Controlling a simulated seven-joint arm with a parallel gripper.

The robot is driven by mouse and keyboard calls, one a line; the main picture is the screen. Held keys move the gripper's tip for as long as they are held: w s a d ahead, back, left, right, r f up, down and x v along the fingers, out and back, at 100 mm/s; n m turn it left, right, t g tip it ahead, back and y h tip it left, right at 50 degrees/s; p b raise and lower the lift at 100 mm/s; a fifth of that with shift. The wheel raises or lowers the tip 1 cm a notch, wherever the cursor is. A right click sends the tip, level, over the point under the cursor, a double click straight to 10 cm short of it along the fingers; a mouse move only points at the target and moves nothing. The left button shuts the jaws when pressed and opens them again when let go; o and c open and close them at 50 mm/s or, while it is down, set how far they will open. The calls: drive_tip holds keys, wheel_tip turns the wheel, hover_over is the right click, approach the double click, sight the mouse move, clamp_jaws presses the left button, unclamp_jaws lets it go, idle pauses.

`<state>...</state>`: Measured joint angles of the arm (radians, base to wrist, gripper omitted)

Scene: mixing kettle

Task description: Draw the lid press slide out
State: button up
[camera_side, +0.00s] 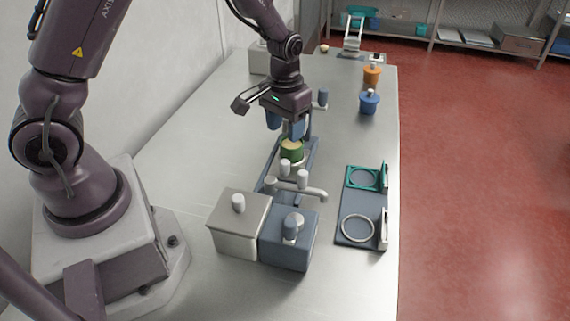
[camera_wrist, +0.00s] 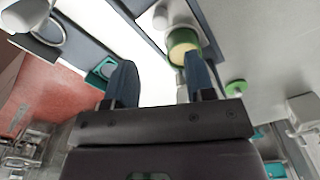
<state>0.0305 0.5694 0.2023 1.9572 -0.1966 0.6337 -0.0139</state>
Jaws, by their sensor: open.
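The lid press appears to be the blue-grey frame (camera_side: 312,158) in the middle of the bench, though which part is its slide I cannot tell. A green cylinder with a tan top (camera_side: 291,152) stands in it; it also shows in the wrist view (camera_wrist: 183,43). White knobs and a pale bar (camera_side: 314,194) are at its near end. My gripper (camera_side: 285,128) is open and empty, pointing down just above the green cylinder. In the wrist view its two blue fingers (camera_wrist: 160,68) are spread apart, the right one partly overlapping the green cylinder. Contact cannot be told.
A pale metal box (camera_side: 238,232) and a blue-grey box (camera_side: 289,248) with knobs stand at the near end. A dark tray (camera_side: 362,205) with teal and white rings lies right. A blue pot (camera_side: 369,103) and orange pot (camera_side: 372,76) stand farther back. Bench between is clear.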

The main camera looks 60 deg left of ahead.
sight(285, 161)
wheel_tip(285, 161, down, 11)
drive_tip(key=shift+f, duration=0.1)
idle(0.3)
